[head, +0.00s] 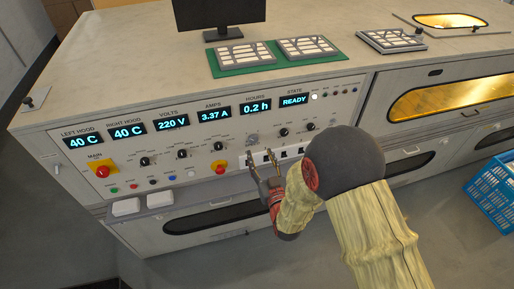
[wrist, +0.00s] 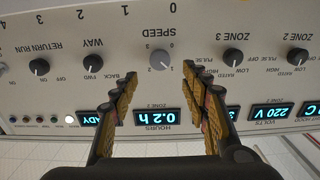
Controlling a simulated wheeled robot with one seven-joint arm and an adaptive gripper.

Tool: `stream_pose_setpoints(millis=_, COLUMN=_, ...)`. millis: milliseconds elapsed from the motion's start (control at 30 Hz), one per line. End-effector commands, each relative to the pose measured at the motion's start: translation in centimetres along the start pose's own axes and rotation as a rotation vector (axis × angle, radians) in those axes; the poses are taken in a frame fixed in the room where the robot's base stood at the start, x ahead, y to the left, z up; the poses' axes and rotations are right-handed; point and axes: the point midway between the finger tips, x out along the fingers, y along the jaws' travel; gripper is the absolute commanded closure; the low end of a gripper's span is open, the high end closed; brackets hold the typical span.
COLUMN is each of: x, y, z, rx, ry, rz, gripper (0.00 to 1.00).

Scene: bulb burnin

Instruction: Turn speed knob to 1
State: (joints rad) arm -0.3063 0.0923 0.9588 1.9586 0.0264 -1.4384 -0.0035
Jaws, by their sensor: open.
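The speed knob (wrist: 160,60) is a round light-grey dial on the white control panel, under the upside-down word SPEED in the wrist view. It has small marks around it; I cannot tell for certain which number it points to. In the head view the knob (head: 252,140) sits below the HOURS display. My gripper (head: 261,158) is open and empty, close in front of the panel just below the knob. In the wrist view the two fingers of my gripper (wrist: 158,82) spread to either side of the knob's column, with the knob between and beyond their tips. No contact shows.
Black knobs for WAY (wrist: 93,61) and ZONE 3 (wrist: 232,56) flank the speed knob. A blue crate (head: 492,195) stands on the floor at right.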

Motion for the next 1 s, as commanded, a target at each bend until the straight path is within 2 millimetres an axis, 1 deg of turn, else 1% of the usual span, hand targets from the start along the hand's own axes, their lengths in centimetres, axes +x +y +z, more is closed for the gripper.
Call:
stream_pose_setpoints(millis=33, x=-1.0, y=0.0, z=0.0, rx=0.0, ry=-0.001, rz=0.0, gripper=0.54)
stream_pose_setpoints(millis=100, x=-2.1, y=0.0, z=0.0, rx=0.0, ry=-0.001, rz=0.0, gripper=0.54)
stream_pose_setpoints(millis=200, x=-3.3, y=0.0, z=0.0, rx=0.0, ry=0.001, rz=0.0, gripper=0.54)
stream_pose_setpoints(millis=300, x=-4.0, y=0.0, z=0.1, rx=0.0, ry=-0.001, rz=0.0, gripper=0.54)
stream_pose_setpoints(millis=467, x=-4.3, y=0.0, z=0.0, rx=0.0, ry=0.001, rz=0.0, gripper=0.54)
stream_pose_setpoints(millis=867, x=-4.3, y=0.0, z=0.0, rx=0.0, ry=0.0, rz=0.0, gripper=0.54)
stream_pose_setpoints(millis=967, x=-4.3, y=0.0, z=0.5, rx=0.0, ry=-0.019, rz=0.0, gripper=0.54)
stream_pose_setpoints(millis=1000, x=-4.3, y=0.0, z=1.2, rx=0.0, ry=-0.043, rz=0.0, gripper=0.54)
